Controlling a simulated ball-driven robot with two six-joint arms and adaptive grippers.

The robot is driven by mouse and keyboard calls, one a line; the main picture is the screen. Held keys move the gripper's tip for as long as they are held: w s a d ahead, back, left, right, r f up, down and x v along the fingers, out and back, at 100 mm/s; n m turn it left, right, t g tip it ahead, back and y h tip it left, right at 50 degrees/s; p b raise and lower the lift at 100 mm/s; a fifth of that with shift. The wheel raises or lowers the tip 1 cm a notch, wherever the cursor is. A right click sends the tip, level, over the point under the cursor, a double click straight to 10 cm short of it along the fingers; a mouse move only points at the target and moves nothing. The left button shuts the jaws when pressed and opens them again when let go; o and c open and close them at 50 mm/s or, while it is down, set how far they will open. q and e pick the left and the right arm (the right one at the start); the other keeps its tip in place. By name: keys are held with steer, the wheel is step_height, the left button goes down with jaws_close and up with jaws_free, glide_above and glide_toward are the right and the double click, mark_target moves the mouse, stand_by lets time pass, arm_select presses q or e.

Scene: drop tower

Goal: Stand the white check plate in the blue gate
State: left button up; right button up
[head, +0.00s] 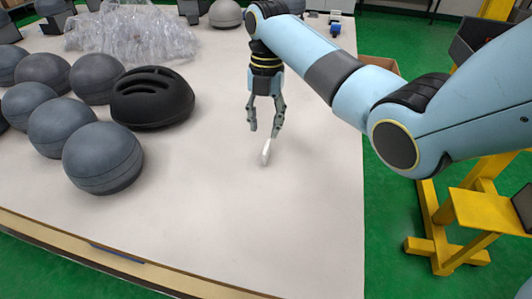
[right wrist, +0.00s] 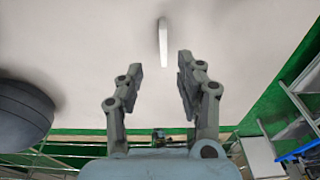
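The white check plate (head: 266,152) is a thin white piece on the pale table, seen nearly edge-on. My right gripper (head: 264,129) points down just above and behind it, with its fingers apart and nothing between them. In the right wrist view the plate (right wrist: 163,42) lies just past the fingertips, in line with the gap between the fingers (right wrist: 160,72). I cannot tell whether a finger touches it. I cannot make out the blue gate for sure; a small blue item (head: 335,29) stands at the back of the table. My left gripper is out of view.
Several dark grey balls (head: 103,158) and a black helmet (head: 151,97) fill the table's left side. Crumpled clear plastic (head: 130,33) lies behind them. The front middle of the table (head: 220,220) is clear. A yellow stand (head: 470,215) is off the right edge.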

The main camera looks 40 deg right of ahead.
mark_target(266, 147)
steer(key=f, duration=0.6)
steer(key=shift+s+f, duration=0.25)
steer(key=shift+s, duration=0.15)
jaws_close()
